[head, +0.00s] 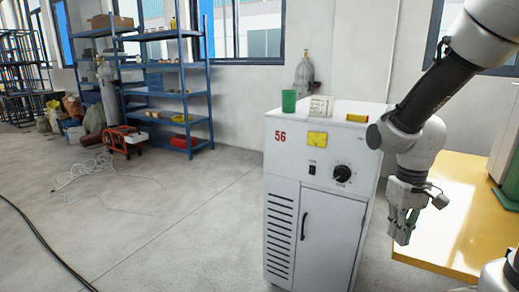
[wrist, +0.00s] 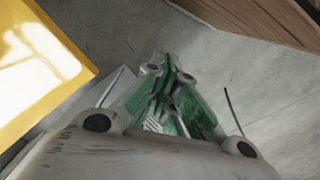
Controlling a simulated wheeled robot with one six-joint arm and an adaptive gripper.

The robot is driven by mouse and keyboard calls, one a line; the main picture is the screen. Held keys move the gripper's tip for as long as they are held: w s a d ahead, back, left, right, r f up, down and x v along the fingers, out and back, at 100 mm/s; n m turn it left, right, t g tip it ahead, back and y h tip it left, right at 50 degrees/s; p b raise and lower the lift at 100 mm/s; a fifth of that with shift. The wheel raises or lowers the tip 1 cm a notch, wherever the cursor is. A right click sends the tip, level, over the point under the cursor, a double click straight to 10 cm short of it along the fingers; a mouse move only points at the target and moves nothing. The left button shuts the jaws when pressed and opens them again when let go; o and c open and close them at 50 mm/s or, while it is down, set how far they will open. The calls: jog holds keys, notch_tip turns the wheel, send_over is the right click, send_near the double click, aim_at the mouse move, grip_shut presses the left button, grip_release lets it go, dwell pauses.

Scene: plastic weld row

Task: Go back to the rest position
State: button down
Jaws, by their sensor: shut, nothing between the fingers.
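My gripper (head: 402,238) hangs pointing down at the right of the head view, between the white cabinet and the yellow table. In the wrist view my gripper (wrist: 166,60) has its green-padded fingers together at the tips, with nothing held. Below the tips the wrist view shows grey floor.
A white cabinet (head: 283,200) marked 56 stands left of my gripper. A green cup (head: 289,101), a pale block (head: 321,106) and a yellow item (head: 357,118) sit on it. A yellow table (head: 455,215) is at right. Blue shelves (head: 165,98) stand behind open floor.

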jog(key=s+d+r+m+t, duration=0.1)
jog(key=s+r+t, duration=0.1)
jog(key=s+r, duration=0.2)
jog(key=s+d+r+t, duration=0.2)
jog(key=s+r, duration=0.3)
jog(key=r, duration=0.5)
jog(key=shift+r+m+t, duration=0.25)
jog(key=shift+m+t, duration=0.15)
jog(key=shift+t, duration=0.1)
jog(key=shift+a, duration=0.1)
